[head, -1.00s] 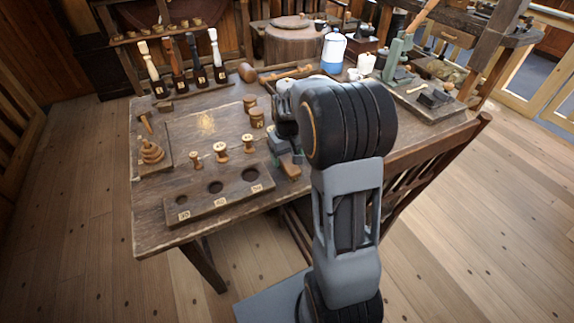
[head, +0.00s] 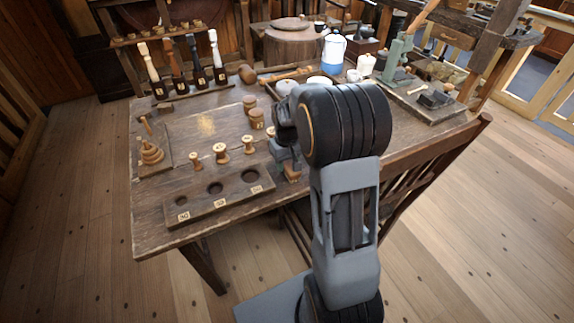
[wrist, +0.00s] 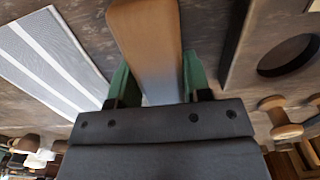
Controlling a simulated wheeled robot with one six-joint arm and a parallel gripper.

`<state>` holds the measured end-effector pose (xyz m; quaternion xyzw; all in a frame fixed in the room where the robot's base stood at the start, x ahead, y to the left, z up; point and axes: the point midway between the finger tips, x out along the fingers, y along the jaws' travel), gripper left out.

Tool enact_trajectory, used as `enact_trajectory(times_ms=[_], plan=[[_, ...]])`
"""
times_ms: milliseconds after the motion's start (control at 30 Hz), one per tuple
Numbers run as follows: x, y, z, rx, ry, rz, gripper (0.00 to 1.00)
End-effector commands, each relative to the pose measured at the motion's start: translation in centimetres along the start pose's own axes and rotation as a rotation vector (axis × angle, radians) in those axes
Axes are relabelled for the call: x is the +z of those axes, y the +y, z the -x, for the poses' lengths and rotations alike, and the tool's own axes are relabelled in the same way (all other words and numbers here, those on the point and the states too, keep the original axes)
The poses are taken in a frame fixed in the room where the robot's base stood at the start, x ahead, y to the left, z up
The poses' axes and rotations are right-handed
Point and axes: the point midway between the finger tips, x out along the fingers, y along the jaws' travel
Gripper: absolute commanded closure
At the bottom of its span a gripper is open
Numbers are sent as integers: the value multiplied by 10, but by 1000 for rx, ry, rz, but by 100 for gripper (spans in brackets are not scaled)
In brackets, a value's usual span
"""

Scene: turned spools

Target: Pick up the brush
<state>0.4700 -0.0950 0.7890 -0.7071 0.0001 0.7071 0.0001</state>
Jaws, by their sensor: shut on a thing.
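The brush (wrist: 147,38) shows in the wrist view as a long tan wooden block between the green fingers of my gripper (wrist: 158,76). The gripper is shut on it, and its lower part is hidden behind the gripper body. In the head view the brush (head: 292,174) is a small brown piece below my gripper (head: 287,163), by the table's front edge and right of the board with holes. The arm hides much of it. I cannot tell whether it touches the table.
A dark board with round holes (head: 217,200) lies at the table's front. Several wooden spools (head: 221,154) stand behind it. A striped flat piece (wrist: 48,50) lies left of the brush in the wrist view. A chair (head: 425,165) stands at the table's right side.

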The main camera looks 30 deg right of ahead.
Motion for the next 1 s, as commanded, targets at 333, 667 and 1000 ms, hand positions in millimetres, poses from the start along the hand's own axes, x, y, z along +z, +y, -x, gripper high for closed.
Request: enact_trajectory(times_ms=[333, 667, 1000], plan=[[0, 0, 1, 0, 1, 0, 81], [-1, 0, 32, 1, 4, 0, 81], [-19, -41, 86, 1, 4, 4, 81]])
